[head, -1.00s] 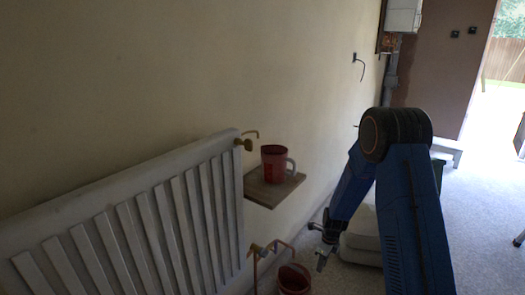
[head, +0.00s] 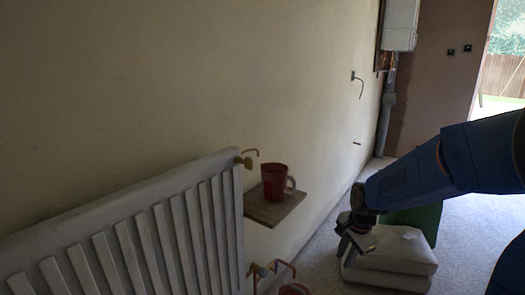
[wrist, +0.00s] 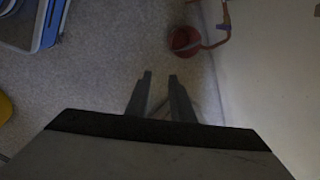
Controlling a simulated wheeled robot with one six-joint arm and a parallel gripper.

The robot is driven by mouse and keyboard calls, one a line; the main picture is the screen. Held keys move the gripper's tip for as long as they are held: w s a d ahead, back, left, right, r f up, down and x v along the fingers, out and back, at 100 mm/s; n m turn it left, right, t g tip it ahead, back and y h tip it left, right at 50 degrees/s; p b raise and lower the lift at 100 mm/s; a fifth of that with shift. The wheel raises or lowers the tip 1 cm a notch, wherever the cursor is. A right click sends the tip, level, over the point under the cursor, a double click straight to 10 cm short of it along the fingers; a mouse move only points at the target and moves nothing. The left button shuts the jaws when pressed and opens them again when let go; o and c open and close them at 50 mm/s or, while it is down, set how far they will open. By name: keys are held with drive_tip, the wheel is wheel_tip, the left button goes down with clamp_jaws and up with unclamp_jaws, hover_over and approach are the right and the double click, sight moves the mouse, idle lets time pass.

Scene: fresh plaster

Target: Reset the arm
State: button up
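My gripper (head: 354,238) hangs at the end of my blue arm, right of the small wall shelf and in front of the stacked pale bags. In the wrist view my gripper (wrist: 160,75) shows two dark fingers with a gap between them. Nothing is held in the gap, and the speckled floor shows below it. The arm reaches in from the right edge of the head view and angles down to the left.
A red mug (head: 274,182) stands on the wooden shelf (head: 262,211) beside the white radiator (head: 150,235). A red bucket (wrist: 184,41) is near copper pipes by the wall. Pale bags (head: 395,262) lie on the floor, with a green object (head: 420,218) behind.

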drive_tip(key=s+r+n+t, duration=0.1)
drive_tip(key=s+r+n, duration=0.3)
drive_tip(key=s, duration=0.5)
drive_tip(key=s+d+r+n, duration=0.1)
drive_tip(key=s+r+n, duration=0.3)
drive_tip(key=s, duration=0.4)
drive_tip(key=s+d+r+n+t, duration=0.1)
drive_tip(key=s+r+n, duration=0.3)
drive_tip(key=s, duration=0.5)
drive_tip(key=shift+s+d+r+n+t+h, duration=0.2)
drive_tip(key=shift+s+n+t+h, duration=0.15)
drive_tip(key=shift+n, duration=0.55)
drive_tip(key=shift+w, duration=0.15)
